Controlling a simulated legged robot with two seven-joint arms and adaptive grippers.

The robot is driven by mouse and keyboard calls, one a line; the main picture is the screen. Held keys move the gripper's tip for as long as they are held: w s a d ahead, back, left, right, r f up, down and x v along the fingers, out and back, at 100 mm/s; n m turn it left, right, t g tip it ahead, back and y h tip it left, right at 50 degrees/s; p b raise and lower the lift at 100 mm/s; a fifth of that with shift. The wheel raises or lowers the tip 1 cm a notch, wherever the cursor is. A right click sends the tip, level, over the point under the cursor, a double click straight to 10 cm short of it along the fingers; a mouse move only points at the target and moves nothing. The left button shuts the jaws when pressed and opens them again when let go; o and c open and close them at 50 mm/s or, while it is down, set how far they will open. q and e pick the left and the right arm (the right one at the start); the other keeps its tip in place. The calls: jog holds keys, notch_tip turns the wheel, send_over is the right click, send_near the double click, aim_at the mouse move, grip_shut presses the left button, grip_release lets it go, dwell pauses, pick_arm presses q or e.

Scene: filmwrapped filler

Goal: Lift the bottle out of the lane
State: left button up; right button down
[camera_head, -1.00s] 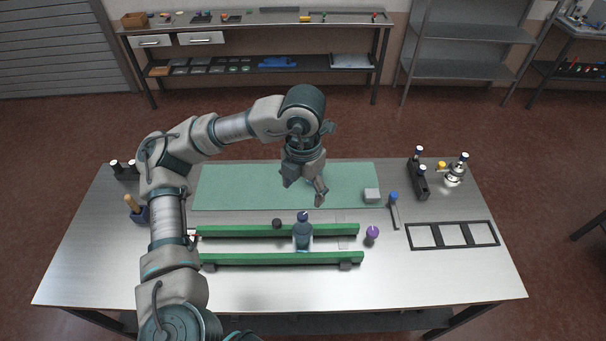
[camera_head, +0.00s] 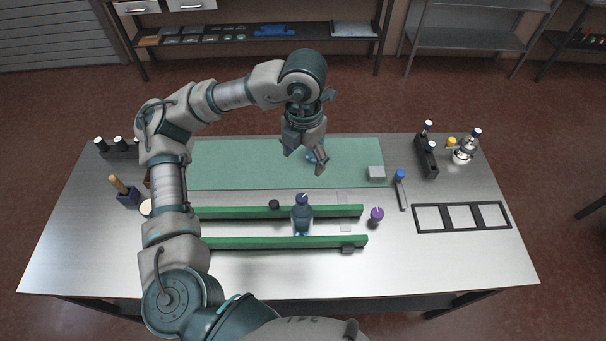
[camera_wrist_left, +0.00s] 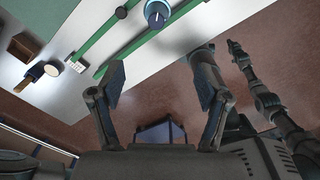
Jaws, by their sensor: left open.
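The bottle (camera_head: 302,217) is blue and translucent with a dark cap. It stands upright in the lane between two green rails (camera_head: 335,211), nearer their right end. Its round blue top shows at the upper edge of the left wrist view (camera_wrist_left: 157,14). My left gripper (camera_head: 304,163) is open, empty and pointing down, above the green mat and beyond the bottle, apart from it. Its two spread fingers also show in the left wrist view (camera_wrist_left: 159,82), with nothing between them. My right gripper is not in view.
A dark knob (camera_head: 274,204) sits at the far rail. A purple-topped item (camera_head: 376,215) stands right of the rails. A grey block (camera_head: 376,173), blue-headed tool (camera_head: 401,188) and black frame (camera_head: 462,217) lie rightward. A bluish round thing (camera_head: 316,156) shows partly behind the gripper.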

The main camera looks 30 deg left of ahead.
pick_arm(q)
jog(key=b, duration=0.4)
send_over(302, 205)
jog(key=w, duration=0.2)
notch_tip(302, 205, down, 5)
jog(key=f, duration=1)
jog(key=shift+s+a, duration=0.25)
jog(key=f, duration=0.7)
jog(key=shift+a+p, duration=0.3)
jog(key=shift+a, duration=0.1)
jog(key=shift+a+f, duration=0.1)
jog(key=shift+f, duration=0.35)
jog(key=shift+d, duration=0.35)
jog(key=shift+c, duration=0.5)
jog(key=c, duration=0.4)
grip_shut()
jog(key=shift+c, duration=1.4)
grip_release()
jog(key=shift+a, duration=0.1)
grip_shut()
